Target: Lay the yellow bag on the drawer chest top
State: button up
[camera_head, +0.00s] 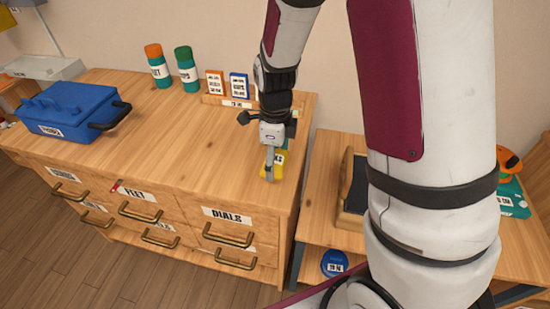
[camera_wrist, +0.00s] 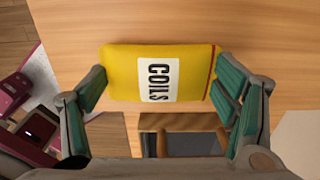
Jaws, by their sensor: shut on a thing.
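In the head view my gripper (camera_head: 271,165) points down over the right end of the drawer chest top (camera_head: 200,130), and the yellow bag (camera_head: 279,170) shows partly behind a finger. The bag is at or just above the wood; I cannot tell whether it touches.
A blue toolbox (camera_head: 70,108) stands on the chest's left end. Orange-capped (camera_head: 158,68) and green-capped (camera_head: 187,70) canisters and two small boxes (camera_head: 228,84) stand at the back. A lower table (camera_head: 325,200) with a wooden-framed item is at right. The chest's middle is clear.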

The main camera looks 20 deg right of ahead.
jog(key=shift+f, duration=0.15)
jog(key=o, duration=1.2)
jog(key=shift+c, duration=0.2)
notch_tip(320, 180, up, 13)
jog(key=p, duration=0.2)
jog(key=s+r+n+t, duration=0.1)
jog(key=s+r+n, duration=0.4)
jog(key=s+n, duration=0.7)
jog(key=s+r+n+t, duration=0.1)
jog(key=s+r+n, duration=0.4)
jog(key=s+n, duration=0.8)
jog(key=shift+r+t, duration=0.25)
jog(key=shift+t, duration=0.05)
jog(key=shift+r, duration=0.1)
